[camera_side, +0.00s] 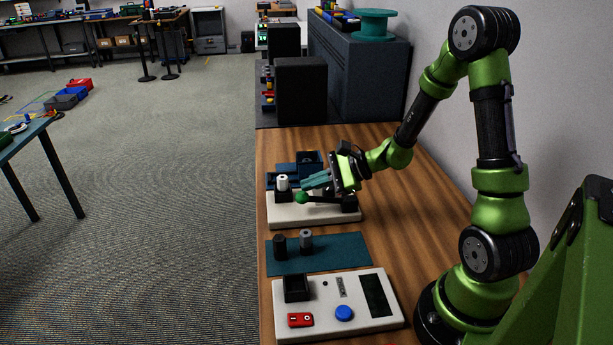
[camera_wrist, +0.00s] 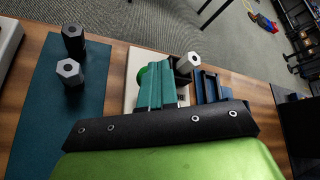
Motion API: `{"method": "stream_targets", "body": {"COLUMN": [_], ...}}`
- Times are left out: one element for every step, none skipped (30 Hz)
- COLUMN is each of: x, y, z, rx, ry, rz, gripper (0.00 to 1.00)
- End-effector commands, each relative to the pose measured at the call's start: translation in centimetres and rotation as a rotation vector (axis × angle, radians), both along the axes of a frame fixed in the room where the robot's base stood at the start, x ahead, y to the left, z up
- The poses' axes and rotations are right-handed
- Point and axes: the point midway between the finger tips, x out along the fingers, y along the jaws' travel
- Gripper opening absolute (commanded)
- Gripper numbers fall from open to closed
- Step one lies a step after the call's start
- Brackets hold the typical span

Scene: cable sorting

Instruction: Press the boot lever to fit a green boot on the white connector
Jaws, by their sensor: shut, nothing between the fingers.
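The boot press is a white base (camera_side: 290,214) with a black lever ending in a round green knob (camera_side: 302,197). The lever looks roughly level in the side view. The white connector (camera_side: 282,183) stands upright in a black holder at the left of the base; it also shows in the wrist view (camera_wrist: 188,62). My gripper (camera_side: 308,183) has teal fingers, shut and empty, just above the knob. In the wrist view my fingers (camera_wrist: 161,72) partly hide the green knob (camera_wrist: 145,76). I cannot tell whether they touch it. No green boot is clearly visible on the connector.
A teal mat (camera_side: 345,250) nearer the camera holds a black connector (camera_side: 279,246) and a grey connector (camera_side: 306,240). A white panel (camera_side: 375,325) has a blue button (camera_side: 344,313) and a red device (camera_side: 300,320). Dark blue bins (camera_side: 309,159) stand behind the press.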

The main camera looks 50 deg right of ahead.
Motion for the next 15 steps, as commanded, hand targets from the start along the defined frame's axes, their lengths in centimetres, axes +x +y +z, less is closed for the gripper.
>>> {"method": "stream_targets", "body": {"x": [-0.04,-0.03,-0.01,0.0,0.01,0.01,0.02,0.03,0.05,0.06,0.07,0.07,0.09,0.1,0.11], "y": [-0.04,-0.03,-0.01,0.01,0.02,0.05,0.07,0.08,0.1,0.11,0.13,0.15,0.16,0.18,0.2], "z": [-0.14,-0.18,-0.22,-0.26,-0.3,-0.34,-0.37,-0.41,-0.45,-0.48,-0.51,-0.55,-0.58,-0.61,-0.65], "rx": [-0.001,-0.001,-0.001,-0.001,-0.001,0.0,0.0,-0.001,-0.001,0.0,0.0,0.0,0.0,0.001,0.001], "ry": [0.002,0.002,0.002,0.002,0.002,0.002,0.002,0.002,0.002,0.001,0.001,0.001,0.001,0.001,0.001], "rz": [-0.001,-0.001,-0.001,-0.001,-0.001,0.0,0.0,0.001,0.001,0.001,0.001,0.001,0.001,0.002,0.002], "gripper": [0.0,0.0,0.0,0.0,0.0,0.0,0.0,0.0,0.0,0.0,0.0,0.0,0.0,0.0,0.0]}}
